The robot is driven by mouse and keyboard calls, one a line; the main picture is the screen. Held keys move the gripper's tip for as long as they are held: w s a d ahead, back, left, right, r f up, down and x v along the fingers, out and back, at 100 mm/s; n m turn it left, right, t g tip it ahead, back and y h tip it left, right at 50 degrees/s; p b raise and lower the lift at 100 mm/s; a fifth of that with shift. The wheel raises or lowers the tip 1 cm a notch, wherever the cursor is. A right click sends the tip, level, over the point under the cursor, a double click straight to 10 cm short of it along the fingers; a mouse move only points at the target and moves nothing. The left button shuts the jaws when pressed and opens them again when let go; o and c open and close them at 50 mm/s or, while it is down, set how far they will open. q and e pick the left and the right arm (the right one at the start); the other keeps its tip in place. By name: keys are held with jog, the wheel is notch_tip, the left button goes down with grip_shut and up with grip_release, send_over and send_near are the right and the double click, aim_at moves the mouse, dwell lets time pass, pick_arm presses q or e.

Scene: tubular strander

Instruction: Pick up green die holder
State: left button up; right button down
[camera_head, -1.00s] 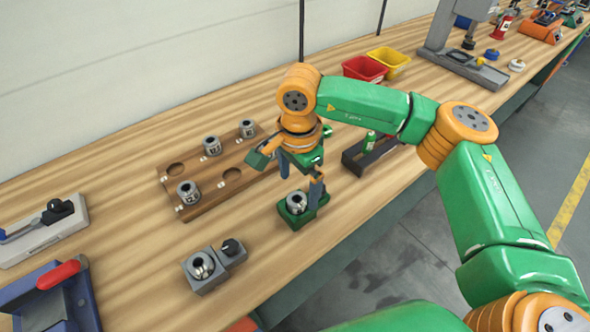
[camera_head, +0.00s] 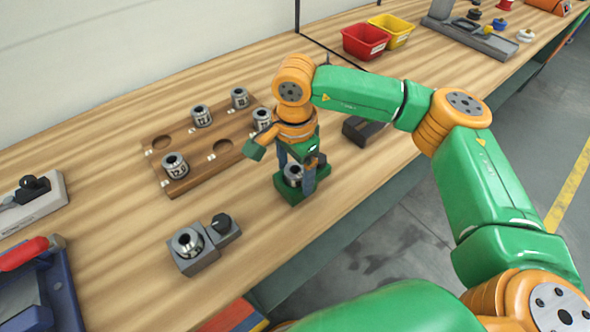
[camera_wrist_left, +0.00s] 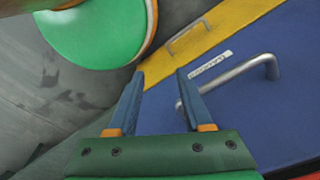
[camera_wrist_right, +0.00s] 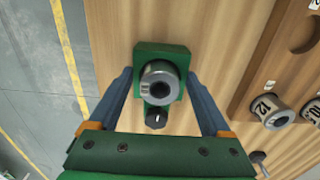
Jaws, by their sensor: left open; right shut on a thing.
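The green die holder (camera_head: 289,195) is near the front of the wooden bench, with a grey metal die (camera_head: 293,174) in it. My right gripper (camera_head: 297,174) is above it, pointing down, its fingers shut on two opposite sides. In the right wrist view the holder (camera_wrist_right: 174,52) sits between the fingertips, with the die (camera_wrist_right: 159,82) and a black knob (camera_wrist_right: 156,117) on it. I cannot tell whether its base is clear of the bench. My left gripper (camera_wrist_left: 160,74) is open and empty, in front of a blue panel with metal handles.
A wooden rack (camera_head: 195,183) with several dies stands behind left of the holder. A grey die holder (camera_head: 190,263) is in front left. A dark stand (camera_head: 362,131) is close on the right. Red (camera_head: 366,41) and yellow bins (camera_head: 391,30) are at the back.

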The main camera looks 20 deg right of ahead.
jog(key=shift+w, duration=0.1)
dwell(0.4)
jog(key=shift+w+r, duration=0.1)
jog(key=shift+r, duration=0.1)
jog(key=shift+w+r+p, duration=0.1)
jog(key=shift+r+p, duration=1.1)
jog(key=shift+r, duration=0.35)
jog(key=shift+r+p, duration=2.2)
jog(key=shift+r, duration=1.05)
